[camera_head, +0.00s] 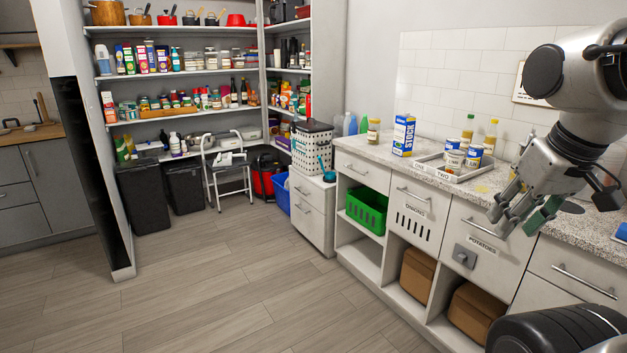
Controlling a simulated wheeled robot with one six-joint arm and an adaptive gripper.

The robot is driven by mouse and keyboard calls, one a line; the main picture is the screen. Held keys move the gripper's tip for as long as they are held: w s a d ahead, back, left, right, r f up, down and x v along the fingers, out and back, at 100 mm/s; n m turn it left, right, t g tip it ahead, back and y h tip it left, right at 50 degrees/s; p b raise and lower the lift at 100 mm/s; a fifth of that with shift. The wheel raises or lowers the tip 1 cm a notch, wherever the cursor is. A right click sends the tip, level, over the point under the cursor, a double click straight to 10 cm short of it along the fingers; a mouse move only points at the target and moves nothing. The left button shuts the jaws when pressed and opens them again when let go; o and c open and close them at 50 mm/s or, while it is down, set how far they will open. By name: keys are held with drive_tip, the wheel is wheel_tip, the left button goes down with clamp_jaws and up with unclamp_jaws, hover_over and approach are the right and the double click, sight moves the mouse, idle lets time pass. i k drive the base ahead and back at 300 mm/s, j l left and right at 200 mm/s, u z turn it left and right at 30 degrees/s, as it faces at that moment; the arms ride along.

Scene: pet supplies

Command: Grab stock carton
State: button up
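The stock carton (403,135) is a blue and white box with "STOCK" lettering. It stands upright on the speckled counter, left of a tray and near the wall. My gripper (515,222) is at the right, pointing down and left in front of the counter's right part. Its fingers look spread apart, and it is well away from the carton. A dark green patch (544,213) shows by the fingers; I cannot tell whether it is part of the gripper.
A grey tray (424,159) with cans stands right of the carton. Bottles (489,137) stand behind it, and a jar (373,131) stands left of the carton. A bin with a lid (312,150) stands farther left. The wooden floor (230,290) in front is clear.

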sight(405, 127)
drive_tip(key=i, duration=1.55)
drive_tip(key=i+z, duration=0.15)
drive_tip(key=i, duration=0.25)
drive_tip(key=i+j+z, duration=0.2)
drive_tip(key=i, duration=0.2)
drive_tip(key=i+z, duration=0.15)
drive_tip(key=z, duration=0.15)
drive_tip(key=i+z, duration=0.1)
drive_tip(key=z, duration=0.2)
